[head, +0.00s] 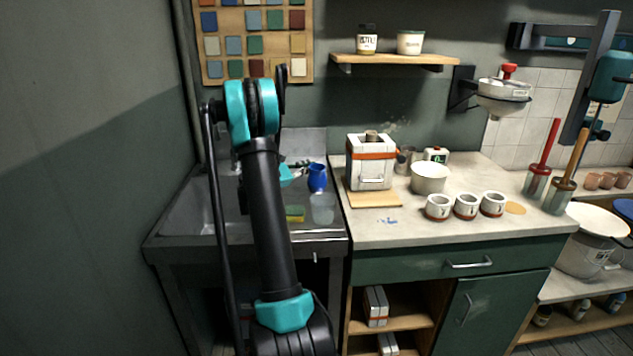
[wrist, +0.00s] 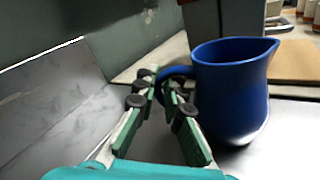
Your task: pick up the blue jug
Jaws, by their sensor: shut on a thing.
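The blue jug (head: 317,178) stands upright at the right side of the metal sink unit in the head view. In the wrist view the jug (wrist: 232,92) fills the right side, with its spout to the right and its handle to the left. My gripper (wrist: 163,88) is shut on the jug's handle, with a green-padded finger on each side of it. In the head view my gripper (head: 298,170) shows only in part, left of the jug, behind my arm. In the wrist view the jug's base appears at the metal surface; I cannot tell whether it touches.
A clear container (head: 323,209) and a yellow-green sponge (head: 295,213) are in front of the jug. A white plaster mould (head: 371,165) stands on a wooden board to the right, near a white bowl (head: 429,178) and small cups. A wall (head: 90,180) closes the left side.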

